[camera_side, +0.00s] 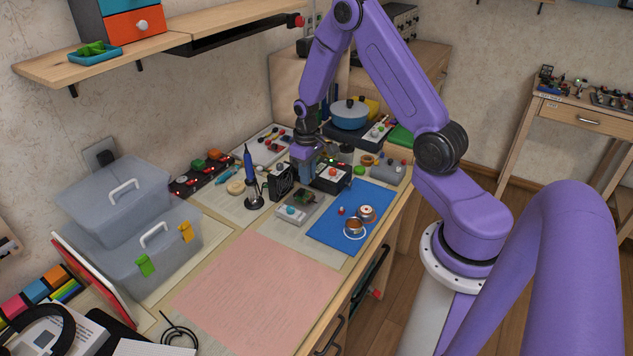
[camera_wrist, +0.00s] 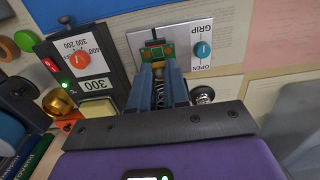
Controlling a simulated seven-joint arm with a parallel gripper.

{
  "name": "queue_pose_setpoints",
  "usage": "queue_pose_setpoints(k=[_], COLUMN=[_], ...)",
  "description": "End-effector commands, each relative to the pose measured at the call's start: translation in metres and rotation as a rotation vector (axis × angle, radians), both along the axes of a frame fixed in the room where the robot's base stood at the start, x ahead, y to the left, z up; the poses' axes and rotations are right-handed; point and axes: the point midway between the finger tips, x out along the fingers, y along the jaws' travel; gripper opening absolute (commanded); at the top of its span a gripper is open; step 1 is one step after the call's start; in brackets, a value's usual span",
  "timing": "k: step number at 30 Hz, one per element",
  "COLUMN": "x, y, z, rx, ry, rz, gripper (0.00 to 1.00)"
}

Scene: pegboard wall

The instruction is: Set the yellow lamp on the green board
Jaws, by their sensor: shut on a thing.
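The green board (camera_wrist: 154,50) sits in a grey clamp plate (camera_wrist: 199,30) with a teal knob, marked GRIP and OPEN. The board also shows small in the side view (camera_side: 304,196). My gripper (camera_wrist: 160,72) is just in front of the board, with its fingers close together and pointing at it. In the side view my gripper (camera_side: 306,178) points down, behind the clamp. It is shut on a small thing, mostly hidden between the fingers. I cannot clearly make out the yellow lamp, nor whether what I hold touches the board.
A black power box (camera_side: 332,177) with a red knob stands right beside my gripper. A black fan (camera_side: 281,181) and a blue soldering iron (camera_side: 248,168) stand to the left. A blue mat (camera_side: 335,232) holds small round containers. The pink mat (camera_side: 260,290) is clear.

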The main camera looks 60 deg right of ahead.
Motion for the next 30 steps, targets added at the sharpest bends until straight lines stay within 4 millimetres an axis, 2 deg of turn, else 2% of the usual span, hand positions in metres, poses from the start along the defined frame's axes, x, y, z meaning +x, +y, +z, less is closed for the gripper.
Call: queue_pose_setpoints(k=[5,21,30], x=[0.008,0.008,0.008], y=[-0.006,-0.006,-0.005], z=[-0.003,-0.04,-0.049], rx=[0.0,0.0,0.0], ry=[0.001,0.0,-0.001], rz=[-0.005,-0.004,-0.004], gripper=[0.0,0.0,0.0])
